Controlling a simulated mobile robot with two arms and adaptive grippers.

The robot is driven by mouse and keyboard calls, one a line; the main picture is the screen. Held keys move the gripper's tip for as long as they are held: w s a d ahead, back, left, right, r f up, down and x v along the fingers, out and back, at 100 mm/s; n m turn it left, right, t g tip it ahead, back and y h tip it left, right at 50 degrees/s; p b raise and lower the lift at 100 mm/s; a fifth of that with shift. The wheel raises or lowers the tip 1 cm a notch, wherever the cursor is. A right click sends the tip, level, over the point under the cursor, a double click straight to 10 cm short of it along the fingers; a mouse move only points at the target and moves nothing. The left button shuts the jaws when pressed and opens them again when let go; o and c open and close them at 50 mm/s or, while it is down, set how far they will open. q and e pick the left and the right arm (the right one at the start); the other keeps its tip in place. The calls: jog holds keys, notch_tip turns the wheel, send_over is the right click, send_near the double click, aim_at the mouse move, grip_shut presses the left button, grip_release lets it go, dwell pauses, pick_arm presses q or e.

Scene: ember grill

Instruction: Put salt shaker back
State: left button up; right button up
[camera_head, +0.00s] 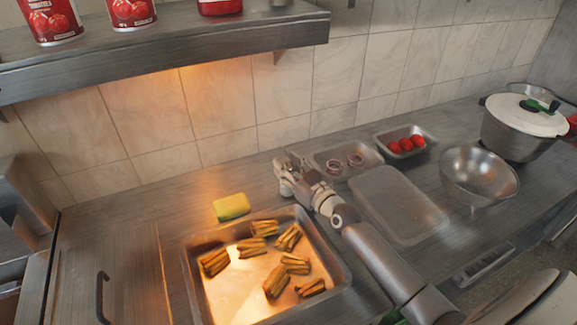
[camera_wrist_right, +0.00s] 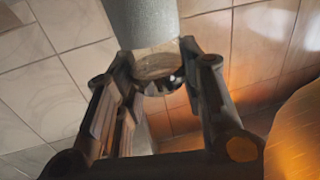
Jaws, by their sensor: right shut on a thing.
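My right gripper (camera_head: 289,172) is above the steel counter, just beyond the upper right corner of the large food tray. In the right wrist view, the gripper (camera_wrist_right: 160,66) is shut on a grey cylinder with a brownish end, which I take to be the salt shaker (camera_wrist_right: 143,20). The cylinder runs out of the top of that view, so its far part is hidden. In the head view the held thing is small and hard to tell from the fingers. The wall shelf (camera_head: 180,57) is above and to the left of the gripper. My left gripper is not in view.
Red tomato cans (camera_head: 50,20) and a small grey item (camera_head: 279,3) stand on the shelf. A yellow-green sponge (camera_head: 231,207) lies behind the food tray (camera_head: 341,272). To the right are small trays with onion rings and tomatoes, a steel bowl (camera_head: 480,175) and a lidded pot (camera_head: 513,135).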

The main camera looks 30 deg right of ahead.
jog(key=o, duration=0.7)
jog(key=shift+f, duration=0.15)
jog(key=o, duration=0.5)
jog(key=shift+c, duration=0.2)
jog(key=shift+s, duration=0.15)
jog(key=s+d+b, duration=0.1)
jog(key=s, duration=1)
jog(key=shift+s+d+r, duration=0.25)
jog(key=shift+s+d, duration=0.05)
jog(key=shift+s, duration=0.05)
